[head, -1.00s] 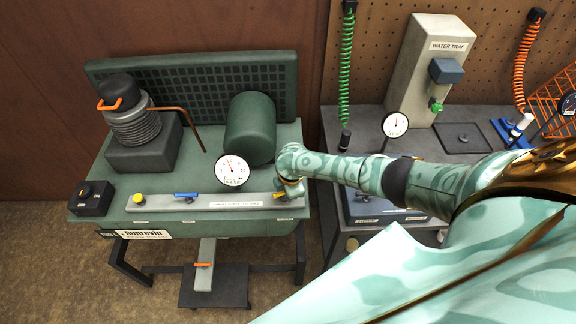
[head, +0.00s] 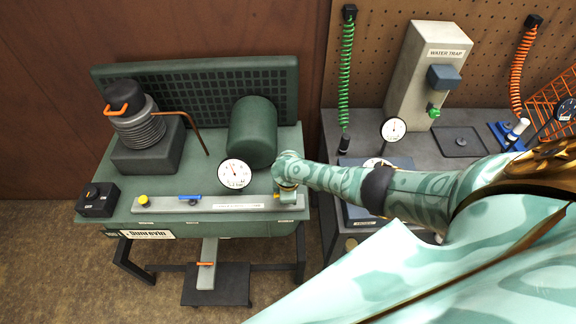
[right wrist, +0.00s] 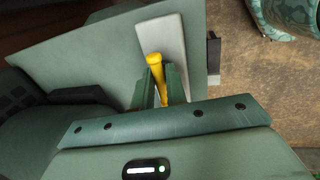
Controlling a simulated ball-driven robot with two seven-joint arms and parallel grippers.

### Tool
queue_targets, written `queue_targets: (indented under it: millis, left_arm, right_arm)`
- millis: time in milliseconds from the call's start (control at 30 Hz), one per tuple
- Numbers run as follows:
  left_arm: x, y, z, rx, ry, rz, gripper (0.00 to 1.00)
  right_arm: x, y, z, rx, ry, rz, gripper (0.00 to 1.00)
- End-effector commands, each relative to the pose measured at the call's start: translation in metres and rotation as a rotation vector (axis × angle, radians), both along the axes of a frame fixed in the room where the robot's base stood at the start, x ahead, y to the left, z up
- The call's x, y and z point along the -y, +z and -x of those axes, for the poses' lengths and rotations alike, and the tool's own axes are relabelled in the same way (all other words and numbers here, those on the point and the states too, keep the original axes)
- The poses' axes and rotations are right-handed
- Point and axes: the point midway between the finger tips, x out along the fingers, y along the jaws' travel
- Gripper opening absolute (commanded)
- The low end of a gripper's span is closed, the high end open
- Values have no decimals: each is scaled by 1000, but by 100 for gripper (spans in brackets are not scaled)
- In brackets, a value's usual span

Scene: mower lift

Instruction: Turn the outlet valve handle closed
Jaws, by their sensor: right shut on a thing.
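The manifold bar (head: 235,203) lies along the front of the green compressor bench, with a blue handle (head: 190,197) and a yellow knob (head: 143,200) further left. The far end of the handle sticks out past the fingertips over the grey bar (right wrist: 172,40). My left gripper is not in view.
A pressure gauge (head: 234,174) stands just behind the bar, left of my right gripper. A green tank (head: 253,130) is behind it. A grey workbench with a water trap (head: 432,75) and another gauge (head: 394,129) stands to the right.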

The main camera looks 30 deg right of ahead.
Motion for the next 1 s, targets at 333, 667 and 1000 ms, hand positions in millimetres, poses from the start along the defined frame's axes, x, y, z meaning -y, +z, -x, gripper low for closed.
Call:
queue_targets:
  millis: [333, 667, 1000]
  left_arm:
    - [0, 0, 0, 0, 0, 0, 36]
    - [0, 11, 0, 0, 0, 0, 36]
    - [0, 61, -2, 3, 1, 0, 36]
  right_arm:
    - [0, -1, 1, -2, -1, -1, 35]
    - [-2, 14, 2, 0, 0, -2, 35]
    - [-10, 102, 16, 1, 2, -2, 35]
